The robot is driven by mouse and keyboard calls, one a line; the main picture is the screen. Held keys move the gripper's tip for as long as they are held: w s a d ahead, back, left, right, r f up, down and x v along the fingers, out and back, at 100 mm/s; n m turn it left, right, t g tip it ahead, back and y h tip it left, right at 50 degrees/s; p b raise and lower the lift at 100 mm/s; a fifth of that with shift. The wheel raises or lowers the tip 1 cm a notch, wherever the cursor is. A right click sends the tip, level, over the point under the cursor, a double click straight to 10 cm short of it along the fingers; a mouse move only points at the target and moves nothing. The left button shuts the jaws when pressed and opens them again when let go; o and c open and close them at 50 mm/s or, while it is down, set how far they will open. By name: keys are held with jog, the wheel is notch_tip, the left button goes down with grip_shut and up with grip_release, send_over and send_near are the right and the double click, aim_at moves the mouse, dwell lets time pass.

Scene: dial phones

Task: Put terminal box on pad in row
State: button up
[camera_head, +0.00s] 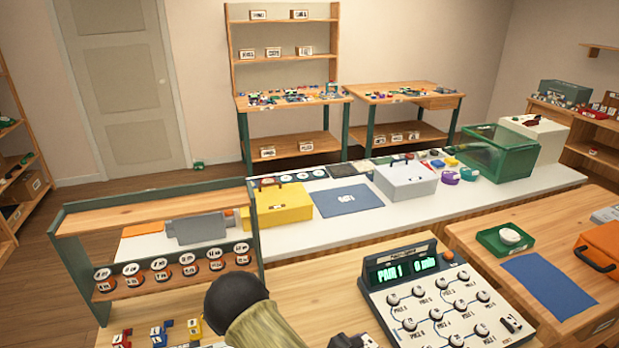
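I cannot tell for certain which thing is the terminal box. A light grey box (405,182) with a dark handle on top stands on the white bench. A yellow box (285,206) stands further left on the same bench. A second plain blue pad (549,287) lies on the wooden table at the right. My gripper is not clearly seen; a small dark part at the bottom edge is cut off, and I cannot tell what it is.
A console (442,304) with a lit green display and many knobs stands at the front. A wooden rack (158,213) is at the left. A green bin (497,154) stands on the bench's right end. An orange case (603,250) and a green tray (488,241) are at the right.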

jog(key=shift+d+r+n+t, duration=0.2)
jog(key=shift+d+n+t, duration=0.2)
jog(key=shift+n+t, duration=0.1)
jog(key=shift+w+d+r+n+t+y, duration=0.1)
jog(key=shift+n+t+y, duration=0.15)
jog(key=shift+n+y, duration=0.2)
jog(key=shift+d+n+t+y, duration=0.1)
jog(key=shift+n+t+y, duration=0.2)
jog(key=shift+y, duration=0.25)
jog(key=shift+a+f+n+t+y, duration=0.2)
jog(key=shift+a+n+t+y, duration=0.15)
jog(key=shift+n+t+y, duration=0.35)
jog(key=shift+a+n+y, duration=0.3)
jog(key=shift+n+y, duration=0.1)
jog(key=shift+n, duration=0.05)
jog(key=shift+f, duration=0.1)
